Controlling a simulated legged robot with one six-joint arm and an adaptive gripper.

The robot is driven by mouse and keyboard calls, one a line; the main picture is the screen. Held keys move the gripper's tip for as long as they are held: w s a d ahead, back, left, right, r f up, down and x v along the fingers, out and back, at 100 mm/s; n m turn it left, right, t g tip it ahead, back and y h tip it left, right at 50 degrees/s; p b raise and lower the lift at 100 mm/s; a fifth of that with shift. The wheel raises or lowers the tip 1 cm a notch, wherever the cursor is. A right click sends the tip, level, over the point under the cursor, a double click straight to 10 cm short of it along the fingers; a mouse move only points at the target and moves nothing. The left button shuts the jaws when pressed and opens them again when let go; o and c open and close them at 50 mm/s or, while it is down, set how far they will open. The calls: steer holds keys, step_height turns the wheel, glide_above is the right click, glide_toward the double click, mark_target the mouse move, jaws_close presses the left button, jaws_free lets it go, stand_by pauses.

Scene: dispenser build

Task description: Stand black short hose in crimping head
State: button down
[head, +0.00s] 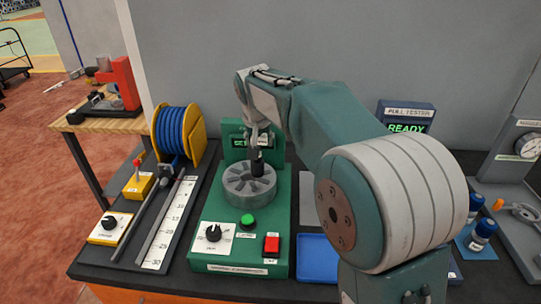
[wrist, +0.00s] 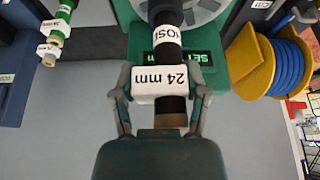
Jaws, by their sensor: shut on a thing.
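The black short hose (wrist: 168,52) is upright in my gripper (wrist: 161,97), with a white "24 mm" tag and a white "HOSE" band on it. My gripper is shut on it, one finger on each side near the tag. In the head view the hose (head: 257,164) is over the middle of the grey, segmented crimping head (head: 238,191) on the green machine. My gripper (head: 261,140) is above the head. The crimping head (wrist: 205,8) also shows at the top of the wrist view. I cannot tell whether the hose's lower end is inside the opening.
The green machine (head: 280,212) carries a dial, a green button and a red switch. A blue hose reel (head: 176,132) and a ruler (head: 165,225) stand to the left. A blue tray (head: 318,262) is to the right, by my arm. A pull tester (head: 407,113) stands behind.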

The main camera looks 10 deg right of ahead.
steer(key=w+a+f, duration=0.2)
steer(key=w+f, duration=0.1)
steer(key=f, duration=0.3)
steer(key=shift+a, duration=0.25)
stand_by(0.4)
steer(key=shift+d, duration=0.1)
stand_by(1.0)
steer(key=shift+f, duration=0.5)
stand_by(0.3)
steer(key=shift+c, duration=1.9)
jaws_free()
steer(key=shift+f, duration=0.1)
steer(key=v, duration=1.1)
